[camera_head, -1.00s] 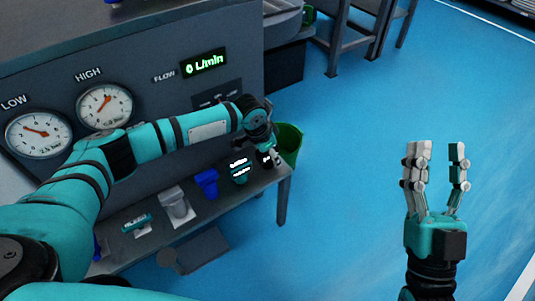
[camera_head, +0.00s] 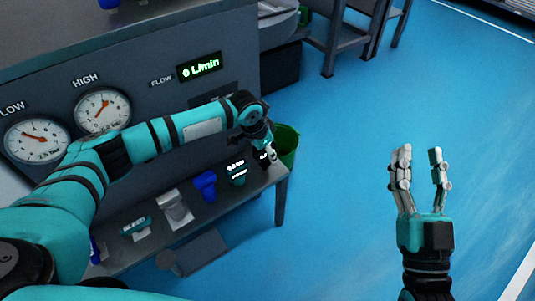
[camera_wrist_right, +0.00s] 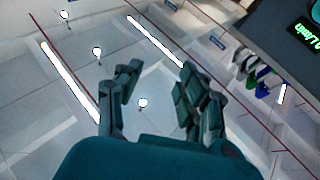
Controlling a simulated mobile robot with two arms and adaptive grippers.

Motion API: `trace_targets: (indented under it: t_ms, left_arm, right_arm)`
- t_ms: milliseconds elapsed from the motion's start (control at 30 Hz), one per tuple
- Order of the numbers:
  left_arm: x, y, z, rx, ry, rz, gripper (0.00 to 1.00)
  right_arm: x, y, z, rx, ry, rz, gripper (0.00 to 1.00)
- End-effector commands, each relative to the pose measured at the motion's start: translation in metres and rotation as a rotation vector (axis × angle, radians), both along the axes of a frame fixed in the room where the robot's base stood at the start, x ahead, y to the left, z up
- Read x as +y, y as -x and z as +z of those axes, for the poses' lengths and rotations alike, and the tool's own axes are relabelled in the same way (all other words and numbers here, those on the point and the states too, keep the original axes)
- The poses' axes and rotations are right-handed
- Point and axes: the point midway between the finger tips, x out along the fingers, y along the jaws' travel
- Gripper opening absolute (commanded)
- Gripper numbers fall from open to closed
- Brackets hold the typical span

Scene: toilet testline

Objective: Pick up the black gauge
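A small dark item with white markings (camera_head: 263,156), which looks like the black gauge, is at the right end of the low shelf. My left gripper (camera_head: 271,154) reaches down right at it and partly covers it. Its fingers are small and blurred there, so I cannot tell whether they touch or hold it. My right gripper (camera_head: 420,165) is raised over open floor at the right, open and empty. Its spread fingers also show in the right wrist view (camera_wrist_right: 155,95), with nothing between them.
The shelf (camera_head: 150,250) also holds a teal-and-black item with white markings (camera_head: 237,171), a blue part (camera_head: 205,185) and a grey part (camera_head: 175,209). A green bin (camera_head: 287,145) stands behind the shelf's right end. The panel with dials (camera_head: 102,110) rises behind. The blue floor at right is clear.

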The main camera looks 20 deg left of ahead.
Motion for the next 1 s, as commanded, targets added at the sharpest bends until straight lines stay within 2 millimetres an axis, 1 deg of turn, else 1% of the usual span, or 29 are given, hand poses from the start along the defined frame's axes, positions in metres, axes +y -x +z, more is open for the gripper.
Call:
trace_targets:
  t_ms: [33, 167, 267, 400, 500, 700, 1000]
  left_arm:
    - [0.0, -0.001, 0.009, -0.002, 0.0, 0.0, 0.0]
    - [0.0, -0.001, 0.026, -0.003, 0.001, 0.0, 0.0]
    - [0.0, -0.001, 0.04, -0.002, 0.0, 0.0, 0.0]
    - [0.0, -0.001, 0.058, -0.002, 0.001, 0.0, 0.0]
    - [0.0, -0.001, 0.068, -0.002, 0.001, 0.0, 0.0]
    - [0.0, 0.0, 0.079, -0.001, 0.001, 0.0, 0.0]
    - [0.0, 0.0, 0.082, -0.001, 0.001, 0.0, 0.0]
  right_arm:
    - [0.0, -0.004, -0.005, 0.048, 0.014, -0.004, 0.4]
    - [-0.002, -0.012, -0.03, 0.197, 0.055, -0.012, 0.4]
    - [-0.004, -0.016, -0.052, 0.326, 0.09, -0.02, 0.4]
    - [-0.009, -0.015, -0.084, 0.5, 0.135, -0.031, 0.4]
    - [-0.013, -0.012, -0.102, 0.598, 0.16, -0.036, 0.4]
    - [-0.018, -0.005, -0.124, 0.713, 0.188, -0.043, 0.4]
    - [-0.021, 0.001, -0.137, 0.79, 0.207, -0.047, 0.4]
